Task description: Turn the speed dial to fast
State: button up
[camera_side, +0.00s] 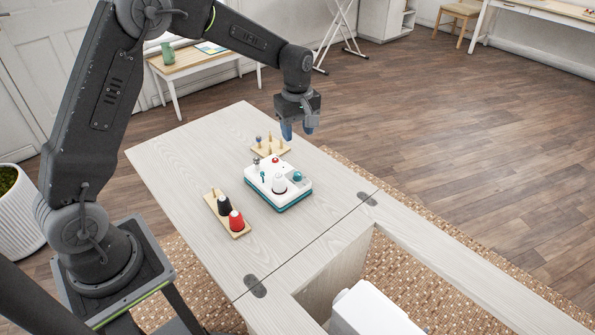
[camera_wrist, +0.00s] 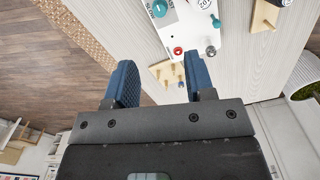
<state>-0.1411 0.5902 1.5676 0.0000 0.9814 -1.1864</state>
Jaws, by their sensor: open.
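A white machine with a teal base (camera_side: 283,199) stands on the tabletop in the side view, and part of it (camera_wrist: 195,28) shows at the top of the wrist view. A round teal dial (camera_side: 297,176) sits on its top, also at the top edge of the wrist view (camera_wrist: 159,8). I cannot read the speed marks or tell the dial's setting. A red button (camera_side: 275,160) and a small teal lever (camera_side: 262,175) are also on top. My gripper (camera_side: 298,131) is open and empty, above and behind the machine, apart from the dial. Its blue fingers (camera_wrist: 159,76) point toward the machine.
A wooden peg stand (camera_side: 259,151) is just behind the machine, below my gripper. A wooden rack (camera_side: 213,205) holds black and red cones at the left. A white sewing machine (camera_side: 372,313) sits low at the front. The tabletop (camera_side: 180,150) has clear room at the left.

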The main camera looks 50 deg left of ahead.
aim_at(298, 173)
notch_tip(298, 173, down, 14)
jog(key=shift+r, duration=0.1)
dwell(0.4)
grip_shut()
dwell(0.4)
